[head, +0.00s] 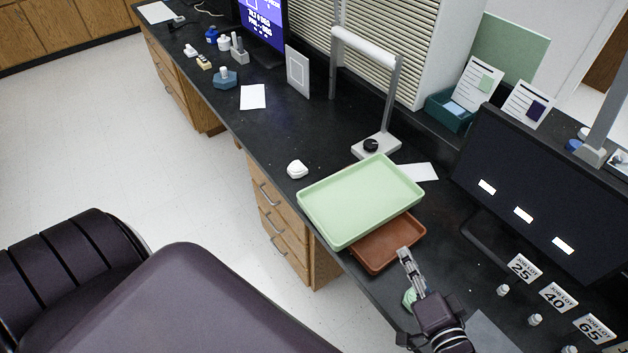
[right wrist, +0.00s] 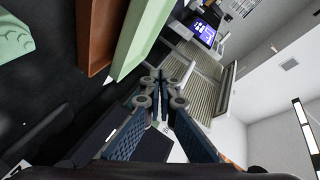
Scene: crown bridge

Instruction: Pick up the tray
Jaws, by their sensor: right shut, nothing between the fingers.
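A pale green tray (head: 361,199) lies on the black counter, overlapping a smaller reddish-brown tray (head: 390,243) that sticks out from under its near right side. Both trays look empty where visible; most of the brown one is hidden. In the right wrist view the brown tray (right wrist: 95,35) and the green tray (right wrist: 142,38) show edge-on at the upper left. My right gripper (head: 404,254) is shut and empty, its tips close to the brown tray's near right edge. Whether they touch it I cannot tell. The fingertips (right wrist: 162,82) meet in the right wrist view. My left gripper is not in view.
A small mint-green piece (head: 410,297) lies beside my right gripper. A lamp stand (head: 377,146) rises behind the trays, and a black monitor (head: 540,190) stands to the right. A white item (head: 297,169) sits left of the trays. A dark padded chair (head: 180,305) fills the front.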

